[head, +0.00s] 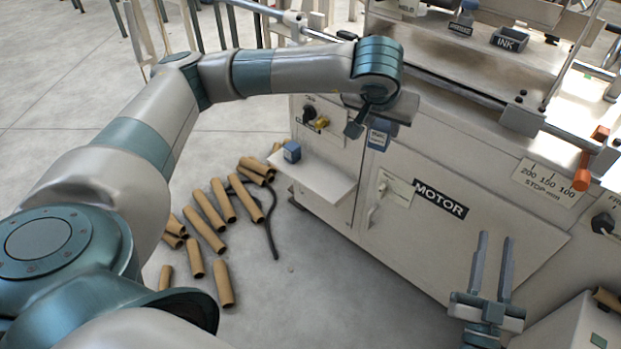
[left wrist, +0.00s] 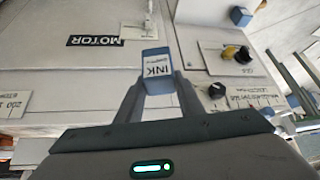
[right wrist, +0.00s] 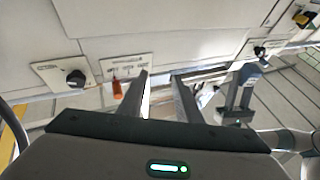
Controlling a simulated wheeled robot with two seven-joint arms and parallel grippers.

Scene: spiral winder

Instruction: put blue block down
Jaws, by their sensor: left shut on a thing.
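My left gripper (head: 367,128) is shut on a blue block (head: 378,139) with a white INK label. It holds the block in front of the machine's upper edge, above the level of the side shelf. In the left wrist view the block (left wrist: 157,72) sits between the two fingertips, label facing the camera. A second small blue block (head: 291,151) rests on the white side shelf (head: 318,180); it also shows in the left wrist view (left wrist: 240,16). My right gripper (head: 493,240) is open and empty in front of the machine, right of the MOTOR label; its spread fingers show in the right wrist view (right wrist: 163,80).
On the machine top stand a dark INK holder (head: 508,40) and a blue-grey piece (head: 463,18). An orange handle (head: 590,160) juts out at right. Knobs (head: 316,120) sit above the shelf. Several cardboard tubes (head: 222,200) and a black cable (head: 268,222) lie on the floor.

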